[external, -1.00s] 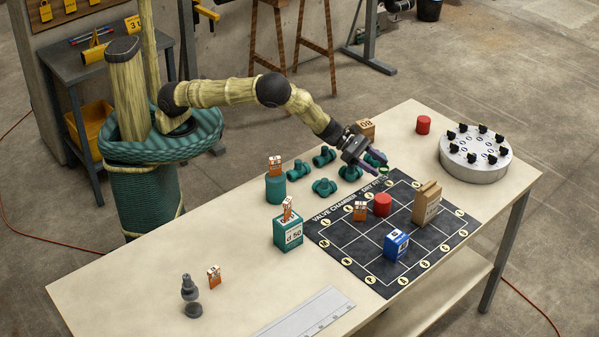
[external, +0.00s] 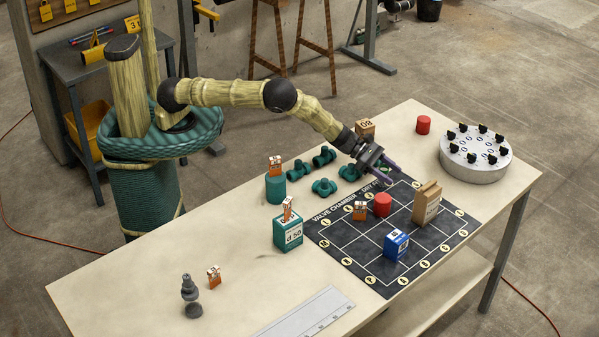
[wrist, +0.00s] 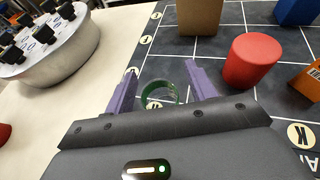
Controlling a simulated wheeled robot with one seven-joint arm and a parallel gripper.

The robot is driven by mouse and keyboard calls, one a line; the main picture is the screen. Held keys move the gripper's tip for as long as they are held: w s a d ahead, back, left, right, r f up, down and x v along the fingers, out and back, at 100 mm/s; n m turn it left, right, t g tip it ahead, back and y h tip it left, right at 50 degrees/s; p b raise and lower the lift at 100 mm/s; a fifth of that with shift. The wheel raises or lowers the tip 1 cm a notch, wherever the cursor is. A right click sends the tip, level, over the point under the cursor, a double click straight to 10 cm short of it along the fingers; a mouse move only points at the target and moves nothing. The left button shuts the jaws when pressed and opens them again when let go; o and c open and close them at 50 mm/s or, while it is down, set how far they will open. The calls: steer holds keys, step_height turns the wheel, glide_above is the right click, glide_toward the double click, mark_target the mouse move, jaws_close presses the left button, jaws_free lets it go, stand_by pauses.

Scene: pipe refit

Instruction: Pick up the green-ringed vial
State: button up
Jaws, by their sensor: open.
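A green ring (wrist: 152,88), apparently that of the green-ringed vial, shows between my fingers in the wrist view. It looks hollow or glassy, and the vial's lower part is hidden behind my gripper's body. My gripper (wrist: 160,69) is open, with one purple finger on each side of the ring and visible gaps between. The ring is largely hidden there by the fingers.
A red cylinder (external: 382,205), brown block (external: 427,203), blue box (external: 396,244) and orange box (external: 360,211) stand on the mat. A round silver stand (external: 474,167) with several black-topped pieces is at right. Teal fittings (external: 324,187) lie left of my gripper.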

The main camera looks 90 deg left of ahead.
steer(key=shift+c, duration=0.3)
steer(key=c, duration=1)
step_height(320, 180, up, 10)
steer(key=shift+b, duration=0.75)
